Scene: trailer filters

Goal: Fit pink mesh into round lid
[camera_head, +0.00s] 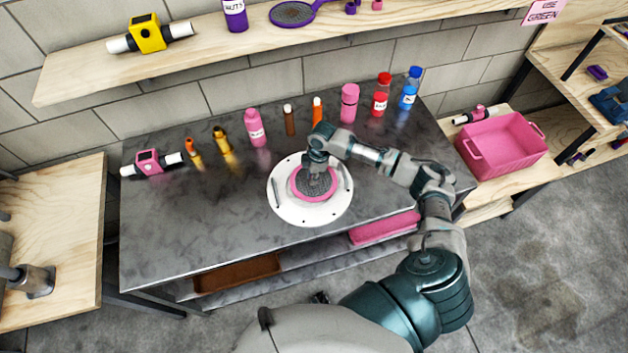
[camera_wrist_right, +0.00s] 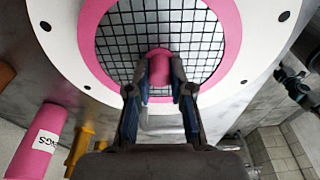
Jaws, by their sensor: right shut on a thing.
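The pink mesh (camera_head: 302,195) has a pink ring around a dark grid and is at the lid's centre. In the wrist view its pink rim (camera_wrist_right: 92,40) appears inside the white ring. Whether it is fully seated I cannot tell. My right gripper (camera_wrist_right: 160,88) is shut on the mesh's pink knob (camera_wrist_right: 159,67), above the lid. My left gripper is not in view.
Several bottles stand along the table's back, including a pink bottle (camera_head: 255,128) and a red bottle (camera_head: 381,96). A pink valve (camera_head: 148,162) lies at the back left. A pink bin (camera_head: 505,145) sits to the right. The table's left front (camera_head: 190,240) is clear.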

